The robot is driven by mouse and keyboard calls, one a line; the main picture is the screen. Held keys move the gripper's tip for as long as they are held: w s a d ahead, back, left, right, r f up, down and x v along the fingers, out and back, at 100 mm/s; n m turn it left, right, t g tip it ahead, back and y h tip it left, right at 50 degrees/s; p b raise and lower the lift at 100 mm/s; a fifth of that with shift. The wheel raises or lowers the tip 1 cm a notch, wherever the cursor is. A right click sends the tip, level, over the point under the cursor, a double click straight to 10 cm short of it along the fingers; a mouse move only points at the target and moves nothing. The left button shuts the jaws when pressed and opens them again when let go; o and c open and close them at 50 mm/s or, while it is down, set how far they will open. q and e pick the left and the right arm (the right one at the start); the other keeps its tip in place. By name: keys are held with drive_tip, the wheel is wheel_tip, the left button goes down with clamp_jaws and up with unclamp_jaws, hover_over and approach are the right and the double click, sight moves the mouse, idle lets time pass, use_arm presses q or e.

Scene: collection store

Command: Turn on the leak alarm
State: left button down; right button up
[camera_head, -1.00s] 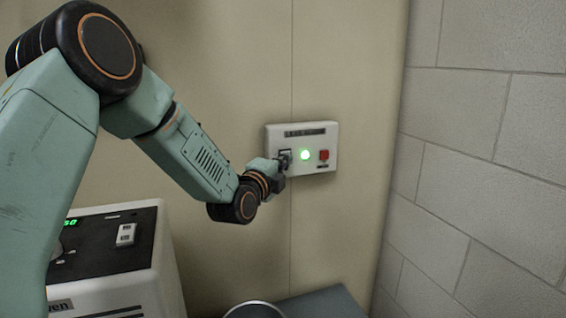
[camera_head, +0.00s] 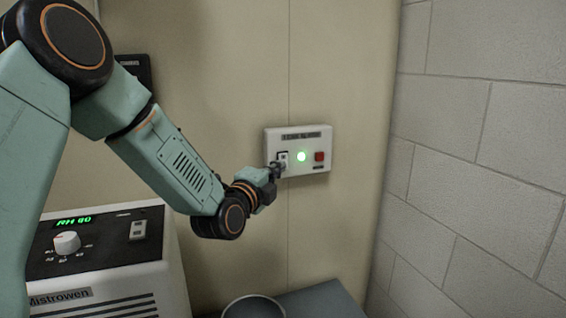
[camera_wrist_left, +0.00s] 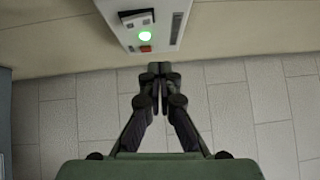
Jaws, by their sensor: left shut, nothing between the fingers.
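The leak alarm (camera_head: 313,137) is a white box on the beige wall panel in the head view. It carries a rocker switch (camera_head: 283,157) on the left, a lit green lamp (camera_head: 302,156) in the middle and a red square button (camera_head: 320,156) on the right. My left gripper (camera_head: 277,169) is shut and empty, just below and left of the switch. In the left wrist view the shut fingers (camera_wrist_left: 159,70) are apart from the box (camera_wrist_left: 172,22), below its edge in the picture. The green lamp (camera_wrist_left: 144,37) glows there too. My right gripper is not in view.
A white Mistrowen unit (camera_head: 105,285) with a green display, knob and switch stands at the lower left. A round metal rim (camera_head: 253,306) and a grey-blue surface (camera_head: 322,300) lie below the alarm. A grey block wall (camera_head: 480,150) bounds the right.

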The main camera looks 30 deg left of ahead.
use_arm(q)
drive_tip(key=s+p, duration=0.1)
drive_tip(key=s, duration=0.4)
drive_tip(key=s+d+f+n+g+h, duration=0.1)
drive_tip(key=s+d+f+n+g, duration=0.15)
drive_tip(key=f+n, duration=0.45)
drive_tip(key=s+d+f+n+g, duration=0.2)
drive_tip(key=s+f+n+g, duration=0.2)
drive_tip(key=f, duration=0.4)
drive_tip(key=s+d+f+n+g+h, duration=0.1)
drive_tip(key=s+d+f+n+g, duration=0.25)
drive_tip(key=f+n, duration=0.35)
drive_tip(key=s+f+g, duration=0.3)
drive_tip(key=s+f, duration=0.3)
drive_tip(key=s, duration=0.4)
drive_tip(key=s+d+f+g, duration=0.1)
drive_tip(key=s+f+g, duration=0.1)
drive_tip(key=s+f, duration=0.4)
drive_tip(key=s+d+f+g+y, duration=0.1)
drive_tip(key=s+f+g, duration=0.2)
drive_tip(key=s, duration=1)
wheel_tip(320, 180, down, 4)
drive_tip(key=shift+s+d+r+n+g, duration=0.25)
drive_tip(key=shift+s+n+g, duration=0.05)
drive_tip(key=shift+s, duration=0.05)
